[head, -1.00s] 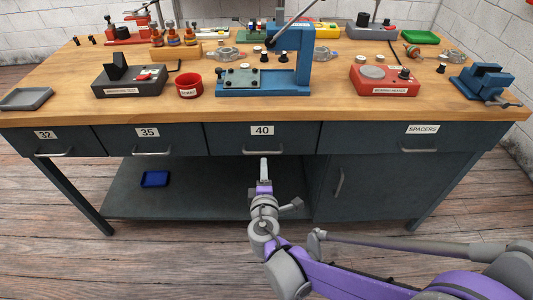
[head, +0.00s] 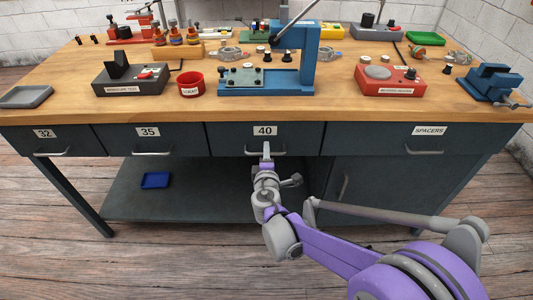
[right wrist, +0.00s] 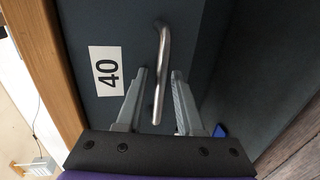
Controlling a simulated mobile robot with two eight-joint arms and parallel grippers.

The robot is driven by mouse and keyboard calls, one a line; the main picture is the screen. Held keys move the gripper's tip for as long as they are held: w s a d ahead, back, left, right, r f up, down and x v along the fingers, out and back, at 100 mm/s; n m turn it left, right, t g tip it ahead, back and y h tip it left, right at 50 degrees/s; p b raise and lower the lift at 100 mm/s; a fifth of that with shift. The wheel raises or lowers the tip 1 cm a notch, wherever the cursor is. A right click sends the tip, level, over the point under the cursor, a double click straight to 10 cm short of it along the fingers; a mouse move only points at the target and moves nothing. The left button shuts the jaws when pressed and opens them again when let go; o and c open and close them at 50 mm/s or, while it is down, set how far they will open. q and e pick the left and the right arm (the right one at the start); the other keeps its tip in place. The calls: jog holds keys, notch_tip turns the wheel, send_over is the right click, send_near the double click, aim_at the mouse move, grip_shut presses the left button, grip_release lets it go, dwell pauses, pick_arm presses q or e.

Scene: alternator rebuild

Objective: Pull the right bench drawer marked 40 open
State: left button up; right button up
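The drawer marked 40 (head: 232,139) is a dark grey front under the wooden bench top, and it looks closed. Its metal bar handle (head: 276,153) is below the white label. In the right wrist view the same drawer's handle (right wrist: 162,60) runs between the two fingers of my right gripper (right wrist: 160,90). The fingers stand apart on either side of the bar, with a visible gap on each side. In the head view my right gripper (head: 266,154) is at the handle. My left gripper does not show in either view.
Drawers marked 35 (head: 184,141), 32 (head: 72,144) and SPACERS (head: 375,141) are beside it, all closed. Below is an open shelf (head: 205,200) with a blue tray (head: 156,180). A blue press (head: 262,91) stands on the bench top above the drawer.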

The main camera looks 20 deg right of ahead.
grip_shut()
dwell(1.2)
